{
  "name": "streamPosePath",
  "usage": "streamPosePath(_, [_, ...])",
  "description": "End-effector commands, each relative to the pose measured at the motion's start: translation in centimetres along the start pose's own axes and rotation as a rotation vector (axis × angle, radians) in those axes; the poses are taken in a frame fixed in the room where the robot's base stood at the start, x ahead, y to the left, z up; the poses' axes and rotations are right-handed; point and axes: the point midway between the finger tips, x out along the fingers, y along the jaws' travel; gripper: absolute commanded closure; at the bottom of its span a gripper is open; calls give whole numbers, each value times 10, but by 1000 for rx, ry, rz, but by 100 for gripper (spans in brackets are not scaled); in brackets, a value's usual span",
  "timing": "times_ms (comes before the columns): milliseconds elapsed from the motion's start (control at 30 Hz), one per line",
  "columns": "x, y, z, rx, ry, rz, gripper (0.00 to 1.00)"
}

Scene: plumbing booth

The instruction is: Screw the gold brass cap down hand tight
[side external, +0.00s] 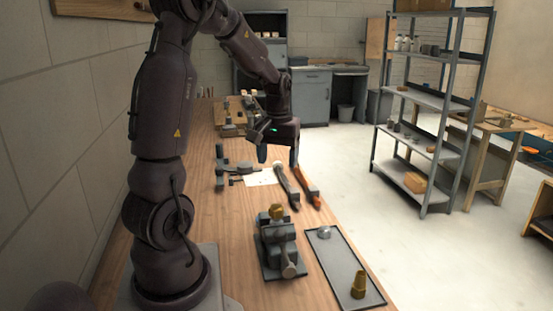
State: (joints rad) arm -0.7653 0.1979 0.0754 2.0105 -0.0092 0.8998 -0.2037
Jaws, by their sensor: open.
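A gold brass piece (277,211) sits on top of a dark grey vise (280,248) on the wooden bench. Another gold brass piece (358,285) stands upright near the front end of a dark tray (338,262). From this view I cannot tell for sure which one is the cap, or how any thread is seated. My gripper (278,156) is open, pointing down over the bench behind the vise. It is apart from both brass pieces. I see nothing between its fingers.
A silver round part (324,232) lies at the tray's far end. Two wrenches, one grey (287,187) and one orange-handled (306,186), lie between my gripper and the tray. A white sheet (261,177) and grey tools lie behind. A wall runs along the bench's left.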

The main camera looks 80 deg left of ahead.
Motion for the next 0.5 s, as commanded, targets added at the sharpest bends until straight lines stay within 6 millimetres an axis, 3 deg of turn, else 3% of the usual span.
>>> streamPosePath(100, [-1, -2, 4, -165, -27, -1, 31])
streamPosePath(267, [4, -2, 5, -239, -37, -4, 31])
streamPosePath(500, [39, -2, 7, -239, -41, -6, 31])
